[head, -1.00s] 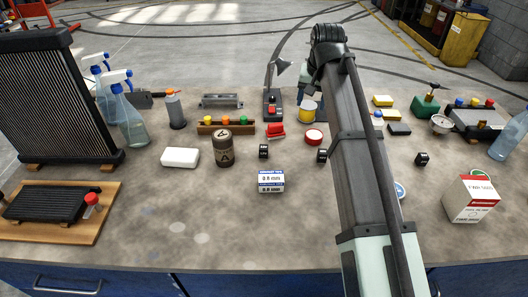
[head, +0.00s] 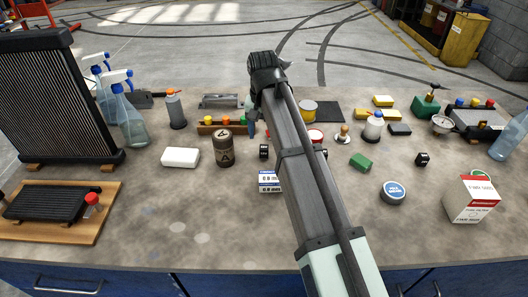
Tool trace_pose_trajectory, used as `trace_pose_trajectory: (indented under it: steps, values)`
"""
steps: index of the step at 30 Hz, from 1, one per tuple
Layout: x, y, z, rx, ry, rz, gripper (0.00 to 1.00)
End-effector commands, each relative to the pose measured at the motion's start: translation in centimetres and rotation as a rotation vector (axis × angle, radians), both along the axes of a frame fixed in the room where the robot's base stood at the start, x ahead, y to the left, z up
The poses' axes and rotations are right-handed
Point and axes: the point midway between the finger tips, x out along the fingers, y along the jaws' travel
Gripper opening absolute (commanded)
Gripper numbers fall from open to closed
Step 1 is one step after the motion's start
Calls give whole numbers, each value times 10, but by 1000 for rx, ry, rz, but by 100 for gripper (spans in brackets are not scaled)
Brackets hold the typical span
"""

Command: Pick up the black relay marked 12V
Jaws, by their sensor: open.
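Small black relay-like blocks stand on the bench. One (head: 264,152) is just left of my arm. Another (head: 325,153) shows partly at the arm's right edge. A third (head: 422,159) stands farther right. Their markings are too small to read, so I cannot tell which says 12V. My gripper (head: 252,128) is mostly hidden behind my arm. A dark part of it shows above the bench, beyond and slightly left of the left black block. It is open and apart from that block.
A brown canister (head: 223,149) and white block (head: 181,157) stand left. A blue-white box (head: 268,180) is partly behind my arm. A green block (head: 360,161), round blue-topped tin (head: 393,192) and red-white box (head: 471,199) are right. The front bench is mostly clear.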

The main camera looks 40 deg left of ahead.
Motion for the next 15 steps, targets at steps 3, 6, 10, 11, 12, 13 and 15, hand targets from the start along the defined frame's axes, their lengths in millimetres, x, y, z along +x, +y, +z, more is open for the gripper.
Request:
trace_pose_trajectory:
  steps: [3,6,10,11,12,13,15]
  values:
    - [0,-1,-13,-1,1,0,60]
    - [0,0,-17,0,0,0,60]
    - [0,0,-21,0,0,0,60]
    - [0,0,-22,0,0,0,60]
    - [1,0,-25,0,0,0,60]
    - [1,0,-27,0,0,0,60]
    - [1,-1,-35,-1,1,0,60]
